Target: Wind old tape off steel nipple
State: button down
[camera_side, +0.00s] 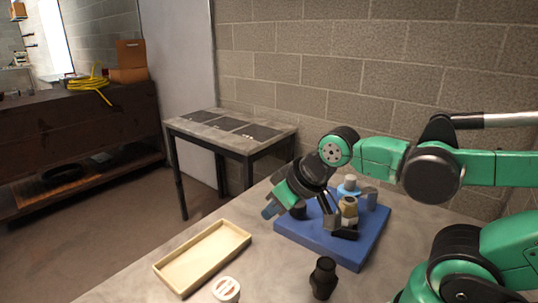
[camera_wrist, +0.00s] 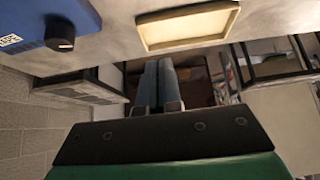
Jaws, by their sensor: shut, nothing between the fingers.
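My gripper (camera_side: 270,209) hangs over the left edge of the blue base, pointing down and left, shut and empty. In the wrist view its two blue fingers (camera_wrist: 158,84) lie side by side. A short upright tan piece (camera_side: 348,207), which looks like the taped nipple, stands in a dark holder (camera_side: 343,230) on the blue base (camera_side: 349,254). My gripper is apart from it, to its left. The tape's edge is too small to make out. The wrist view shows a corner of the blue base (camera_wrist: 88,14) with a black knob (camera_wrist: 60,38), but not the nipple.
A shallow cream tray (camera_side: 203,256) lies left of the base; it also shows in the wrist view (camera_wrist: 188,45). A white round tub (camera_side: 226,289) and a black fitting (camera_side: 323,278) stand in front. A blue-capped bottle (camera_side: 349,184) stands behind the nipple. A block wall closes the back.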

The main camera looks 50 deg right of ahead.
dwell(0.4)
jog(key=c, duration=1.1)
grip_release()
jog(key=o, duration=0.3)
jog(key=shift+w+d+r+m, duration=0.1)
jog(key=shift+w+d+m, duration=0.05)
jog(key=shift+d+m, duration=0.15)
jog(key=o, duration=0.5)
jog(key=d+m+g, duration=0.1)
jog(key=w+d+m+g, duration=0.1)
jog(key=d+m, duration=0.1)
jog(key=w+d+m+g, duration=0.1)
jog(key=d, duration=0.1)
jog(key=shift+w+r+m+h, duration=0.1)
jog(key=shift+w+m+h, duration=0.05)
jog(key=shift+m+h, duration=0.2)
jog(key=m+g, duration=0.4)
jog(key=m, duration=0.3)
send_over(298, 207)
jog(key=w+d, duration=0.1)
notch_tip(298, 207, down, 3)
jog(key=shift+f, duration=0.1)
jog(key=shift+d+f+m, duration=0.3)
jog(key=shift+f+m, duration=0.05)
jog(key=shift+f, duration=2.6)
